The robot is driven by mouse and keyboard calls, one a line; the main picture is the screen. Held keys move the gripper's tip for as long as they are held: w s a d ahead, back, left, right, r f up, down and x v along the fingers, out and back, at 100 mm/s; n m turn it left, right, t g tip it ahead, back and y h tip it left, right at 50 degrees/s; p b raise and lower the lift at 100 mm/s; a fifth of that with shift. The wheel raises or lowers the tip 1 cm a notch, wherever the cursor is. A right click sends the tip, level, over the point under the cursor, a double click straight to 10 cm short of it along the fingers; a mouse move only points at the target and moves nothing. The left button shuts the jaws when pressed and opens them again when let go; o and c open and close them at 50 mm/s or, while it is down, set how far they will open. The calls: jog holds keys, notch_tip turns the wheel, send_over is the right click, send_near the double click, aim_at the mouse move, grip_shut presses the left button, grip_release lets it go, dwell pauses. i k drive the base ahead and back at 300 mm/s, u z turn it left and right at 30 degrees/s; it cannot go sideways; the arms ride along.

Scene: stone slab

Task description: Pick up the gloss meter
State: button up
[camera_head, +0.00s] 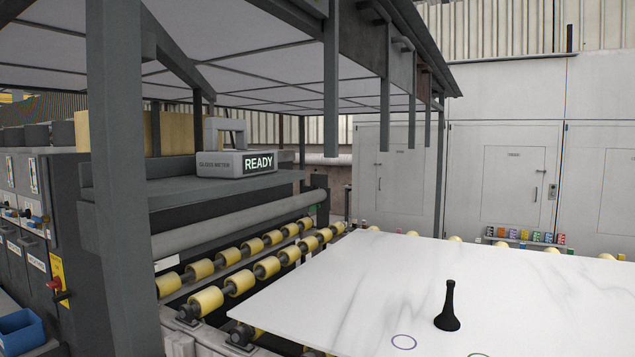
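The gloss meter (238,163) is a grey box with a handle on top, a "GLOSS METER" label and a display reading "READY". It stands upright on a grey shelf (190,191) above the roller line, at left of centre in the head view. Its right end is near the shelf's right end. A grey post stands to its left and does not cover it. My gripper does not show in this view.
A white stone slab (330,285) lies on yellow rollers (240,283) at right, with a black flared object (448,308) standing on it. A thick grey post (122,180) and a control panel (40,225) stand at left. A blue bin (20,330) sits lower left.

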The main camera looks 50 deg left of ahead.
aim_at(242, 163)
jog(key=u, duration=3.8)
jog(key=i, duration=1.65)
